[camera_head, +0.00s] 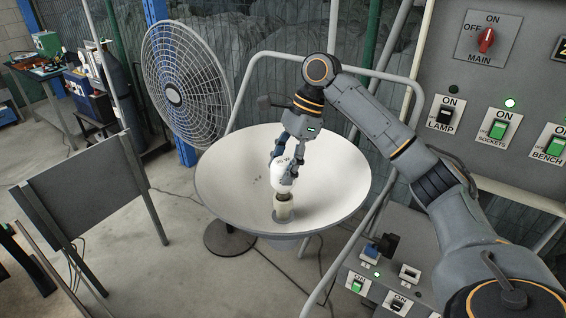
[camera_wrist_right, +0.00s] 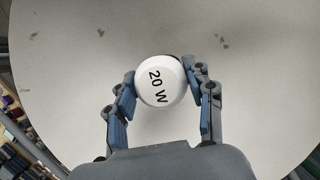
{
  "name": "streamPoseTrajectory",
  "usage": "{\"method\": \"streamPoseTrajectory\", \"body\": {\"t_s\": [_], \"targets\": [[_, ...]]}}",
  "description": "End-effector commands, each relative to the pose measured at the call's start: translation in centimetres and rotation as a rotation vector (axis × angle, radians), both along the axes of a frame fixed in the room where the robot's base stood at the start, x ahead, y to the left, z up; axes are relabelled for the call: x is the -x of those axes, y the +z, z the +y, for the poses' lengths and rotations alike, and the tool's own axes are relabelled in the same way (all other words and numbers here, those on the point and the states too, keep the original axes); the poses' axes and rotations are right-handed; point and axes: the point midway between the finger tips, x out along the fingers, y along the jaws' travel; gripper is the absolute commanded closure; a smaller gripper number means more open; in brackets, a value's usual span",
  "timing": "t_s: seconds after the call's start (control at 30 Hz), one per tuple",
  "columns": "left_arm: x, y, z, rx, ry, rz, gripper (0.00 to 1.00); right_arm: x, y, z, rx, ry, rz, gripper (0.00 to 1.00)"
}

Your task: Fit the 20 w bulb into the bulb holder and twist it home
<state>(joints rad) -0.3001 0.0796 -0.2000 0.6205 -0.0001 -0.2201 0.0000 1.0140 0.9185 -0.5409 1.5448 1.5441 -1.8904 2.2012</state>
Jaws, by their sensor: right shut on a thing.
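The white 20 w bulb (camera_head: 281,173) is held upright in my right gripper (camera_head: 286,163), its label showing in the right wrist view (camera_wrist_right: 158,82). The right gripper's two fingers (camera_wrist_right: 161,88) are shut on the bulb's sides. The holder is hidden behind the bulb in the wrist view. My left gripper is not in view.
A control panel (camera_head: 490,60) with a red main switch and green-lit switches stands at the right. A smaller switch box (camera_head: 390,270) sits below it. A round fan (camera_head: 185,80) stands behind the bowl at left. A grey board (camera_head: 88,190) stands at the left.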

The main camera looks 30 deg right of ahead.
Motion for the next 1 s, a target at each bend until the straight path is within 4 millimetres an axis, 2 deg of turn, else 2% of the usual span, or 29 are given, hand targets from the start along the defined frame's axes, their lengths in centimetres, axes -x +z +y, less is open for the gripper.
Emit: {"method": "streamPoseTrajectory", "body": {"t_s": [0.8,0.83,0.93,1.0], "targets": [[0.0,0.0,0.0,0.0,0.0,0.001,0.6,0.0,-2.1,0.0,-0.001,0.0,0.0,0.78],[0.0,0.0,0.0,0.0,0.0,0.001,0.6,0.0,-2.0,0.0,-0.001,0.0,0.0,0.43],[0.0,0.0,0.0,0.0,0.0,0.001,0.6,0.0,-2.0,0.0,-0.001,0.001,-0.001,0.23],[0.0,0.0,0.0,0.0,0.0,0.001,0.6,0.0,-2.0,0.0,-0.001,0.0,0.0,0.21]]}}
